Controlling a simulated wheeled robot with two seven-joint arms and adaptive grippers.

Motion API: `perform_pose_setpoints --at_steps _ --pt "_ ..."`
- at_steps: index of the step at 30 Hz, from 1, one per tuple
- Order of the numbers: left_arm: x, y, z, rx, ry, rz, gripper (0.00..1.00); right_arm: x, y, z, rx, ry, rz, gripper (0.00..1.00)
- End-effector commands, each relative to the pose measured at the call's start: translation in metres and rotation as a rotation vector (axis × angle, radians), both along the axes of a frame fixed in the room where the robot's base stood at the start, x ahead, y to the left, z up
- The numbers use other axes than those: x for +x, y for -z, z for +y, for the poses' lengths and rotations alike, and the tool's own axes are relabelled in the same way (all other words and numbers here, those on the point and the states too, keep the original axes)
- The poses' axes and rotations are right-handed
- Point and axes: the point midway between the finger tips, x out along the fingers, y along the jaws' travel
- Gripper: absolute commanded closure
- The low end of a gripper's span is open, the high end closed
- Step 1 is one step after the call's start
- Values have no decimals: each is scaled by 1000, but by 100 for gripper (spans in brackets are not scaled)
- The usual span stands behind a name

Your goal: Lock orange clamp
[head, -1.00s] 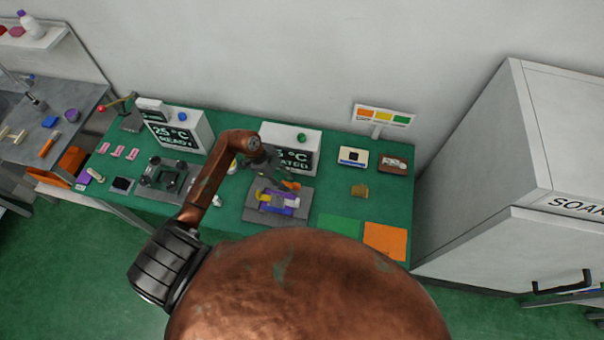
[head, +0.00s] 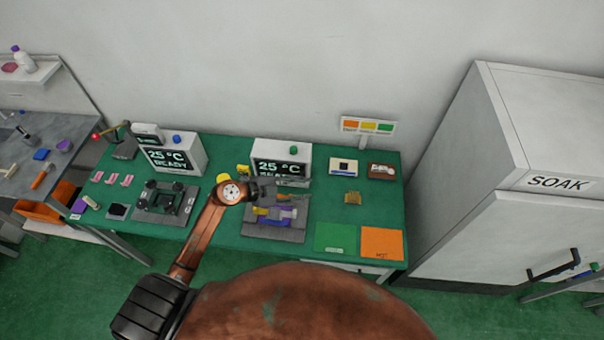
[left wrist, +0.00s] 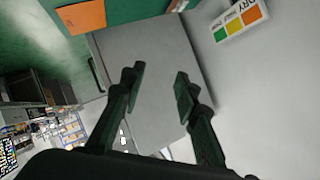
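The lever fixture (head: 268,232) is a grey plate on the green bench, with purple, yellow and orange parts on it. The small orange clamp lever (head: 284,196) shows at its back edge, partly hidden by my gripper; its exact position is too small to tell. My left gripper (head: 300,182) is above the back of the fixture and points right, apart from the clamp as far as I can tell. In the left wrist view its two fingers (left wrist: 160,82) are spread with nothing between them. The clamp is not in that view. My right gripper is not in view.
A display box (head: 281,150) stands close behind the fixture. Another fixture (head: 167,216) sits to the left. Green (head: 335,238) and orange (head: 382,243) mats lie to the right. A large cabinet marked SOAK (head: 480,150) stands beyond the bench's right end.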

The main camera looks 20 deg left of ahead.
Motion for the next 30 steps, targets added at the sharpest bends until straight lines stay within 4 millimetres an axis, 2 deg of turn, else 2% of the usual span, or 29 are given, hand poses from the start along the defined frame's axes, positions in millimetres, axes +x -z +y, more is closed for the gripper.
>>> perform_pose_setpoints --at_steps 6,12,18,26,30 --pt "9 -39 -3 -86 -55 -134 71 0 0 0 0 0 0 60" --pt "14 -66 0 -142 -105 -220 71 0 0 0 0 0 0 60" --pt "16 -77 3 -165 -130 -254 71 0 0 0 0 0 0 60" --pt "16 -78 3 -168 -133 -258 71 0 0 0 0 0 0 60" --pt "16 -82 5 -180 -145 -269 79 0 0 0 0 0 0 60"
